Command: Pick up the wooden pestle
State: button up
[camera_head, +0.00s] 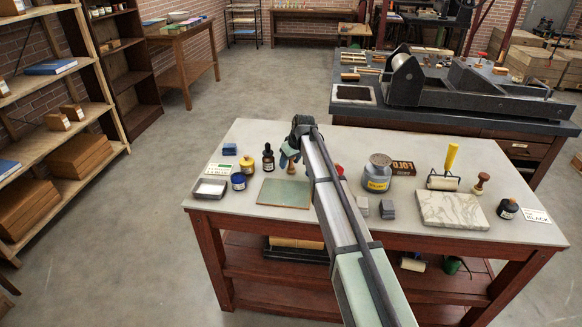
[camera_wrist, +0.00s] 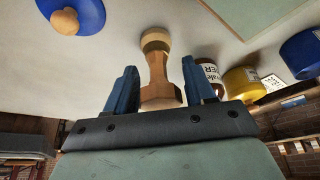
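A light wooden pestle (camera_wrist: 156,65) with a rounded end, a narrow neck and a wider faceted part shows in the wrist view. Its wide part lies between the two blue fingers of my gripper (camera_wrist: 158,75), with a narrow gap at the left finger; contact at the right finger is unclear. The fingers look open around it. In the head view my gripper (camera_head: 292,152) is low over the table, and a bit of brown wood (camera_head: 291,168) shows just below it. My arm hides much of that area.
A blue round thing with a wooden knob (camera_wrist: 65,20) lies near the pestle. A dark bottle (camera_head: 268,157), a yellow jar (camera_head: 247,164) and a green mat (camera_head: 284,193) are to the left. A grey can (camera_head: 378,173) and a marble slab (camera_head: 451,211) are right of my arm.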

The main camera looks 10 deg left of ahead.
jog(key=c, duration=0.8)
notch_tip(320, 180, up, 9)
jog(key=shift+a+r, duration=0.25)
jog(key=shift+r, duration=0.05)
jog(key=s+a, duration=0.5)
jog(key=a, duration=0.3)
jog(key=s+a+r+g, duration=0.1)
jog(key=s+a, duration=0.4)
jog(key=a, duration=0.3)
jog(key=shift+s+a+r+y, duration=0.2)
jog(key=shift+a+y, duration=0.1)
jog(key=shift+y, duration=0.1)
